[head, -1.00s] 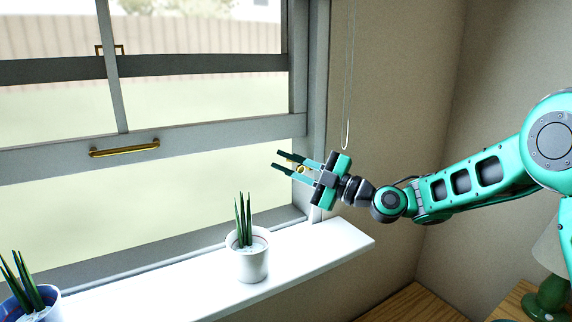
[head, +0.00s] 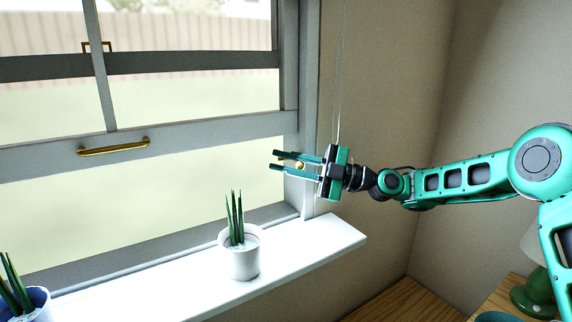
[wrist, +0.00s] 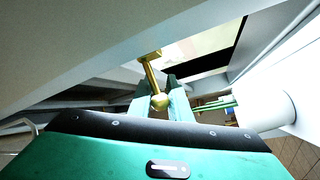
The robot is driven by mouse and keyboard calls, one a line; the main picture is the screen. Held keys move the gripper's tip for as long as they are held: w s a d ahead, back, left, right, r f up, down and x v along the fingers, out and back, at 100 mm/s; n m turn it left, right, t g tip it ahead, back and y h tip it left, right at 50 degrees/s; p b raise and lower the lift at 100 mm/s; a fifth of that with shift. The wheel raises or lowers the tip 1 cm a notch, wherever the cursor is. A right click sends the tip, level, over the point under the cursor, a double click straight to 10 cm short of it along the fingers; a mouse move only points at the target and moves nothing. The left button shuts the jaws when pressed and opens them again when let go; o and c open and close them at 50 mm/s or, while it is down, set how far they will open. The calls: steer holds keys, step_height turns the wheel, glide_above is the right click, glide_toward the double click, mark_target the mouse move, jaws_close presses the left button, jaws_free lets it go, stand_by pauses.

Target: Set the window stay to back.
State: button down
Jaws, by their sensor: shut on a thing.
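The window stay (wrist: 153,78) is a small brass arm with a round knob, hanging from the frame in the wrist view. Its knob (head: 299,165) shows as a gold spot between my fingers in the head view. My gripper (head: 275,160) is at the right side of the window opening, above the sill, with its fingers pointing left. In the wrist view its fingers (wrist: 158,95) are on either side of the stay near the knob, shut on it. The stay's upper mount is partly hidden in the head view.
A white pot with a spiky plant (head: 240,255) stands on the white sill (head: 320,240) below my gripper. A blue pot (head: 38,300) is at the far left. The window sash with a brass handle (head: 113,147) is raised. A cord (head: 338,80) hangs behind my gripper.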

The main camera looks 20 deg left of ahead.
steer(key=shift+w+f, duration=0.1)
steer(key=shift+f, duration=0.15)
steer(key=c, duration=1.7)
jaws_free()
steer(key=shift+a, duration=0.1)
steer(key=shift+o, duration=0.2)
steer(key=shift+r, duration=0.1)
steer(key=v, duration=1.1)
steer(key=shift+a, duration=0.1)
